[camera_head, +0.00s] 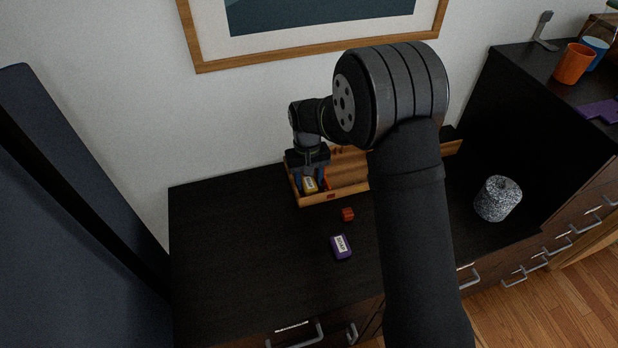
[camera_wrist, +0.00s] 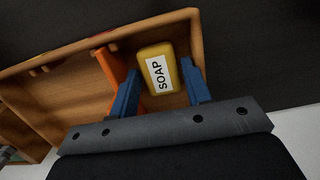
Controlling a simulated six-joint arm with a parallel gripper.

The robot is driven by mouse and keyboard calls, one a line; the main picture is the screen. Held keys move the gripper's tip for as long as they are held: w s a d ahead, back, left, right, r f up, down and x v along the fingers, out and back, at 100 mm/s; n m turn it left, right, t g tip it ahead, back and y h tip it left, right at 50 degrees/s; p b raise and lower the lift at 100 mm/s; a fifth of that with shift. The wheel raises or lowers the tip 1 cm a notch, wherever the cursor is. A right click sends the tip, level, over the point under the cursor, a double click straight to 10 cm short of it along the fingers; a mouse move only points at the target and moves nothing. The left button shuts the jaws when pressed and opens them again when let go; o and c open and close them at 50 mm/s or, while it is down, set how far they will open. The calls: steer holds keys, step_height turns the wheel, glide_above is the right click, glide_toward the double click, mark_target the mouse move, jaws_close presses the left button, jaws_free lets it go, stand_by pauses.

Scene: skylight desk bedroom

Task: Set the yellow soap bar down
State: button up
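The yellow soap bar (camera_wrist: 157,68) with a white "SOAP" label is in one end compartment of the wooden tray (camera_wrist: 186,27). It lies between the blue fingers of my gripper (camera_wrist: 160,82), beside an orange divider (camera_wrist: 107,66). The fingers stand close to both sides of the bar; I cannot tell whether they touch it. In the head view my gripper (camera_head: 311,183) points down into the left end of the tray (camera_head: 319,199), with the soap bar (camera_head: 310,184) between its fingers. Whether the bar rests on the tray floor is not clear.
A small red cube (camera_head: 348,214) and a purple labelled box (camera_head: 341,246) lie on the dark dresser in front of the tray. A speckled grey cylinder (camera_head: 497,198) stands at the right. My arm hides part of the tray. The dresser's left side is clear.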

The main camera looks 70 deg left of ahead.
mark_target(310, 184)
step_height(310, 184, up, 12)
steer(key=a, duration=0.1)
steer(key=shift+a+r, duration=0.15)
steer(key=shift+a, duration=0.05)
stand_by(0.4)
steer(key=f, duration=0.4)
steer(key=d+f, duration=0.1)
steer(key=f, duration=0.6)
steer(key=shift+d+f, duration=0.15)
steer(key=shift+f, duration=0.2)
steer(key=shift+r, duration=1.6)
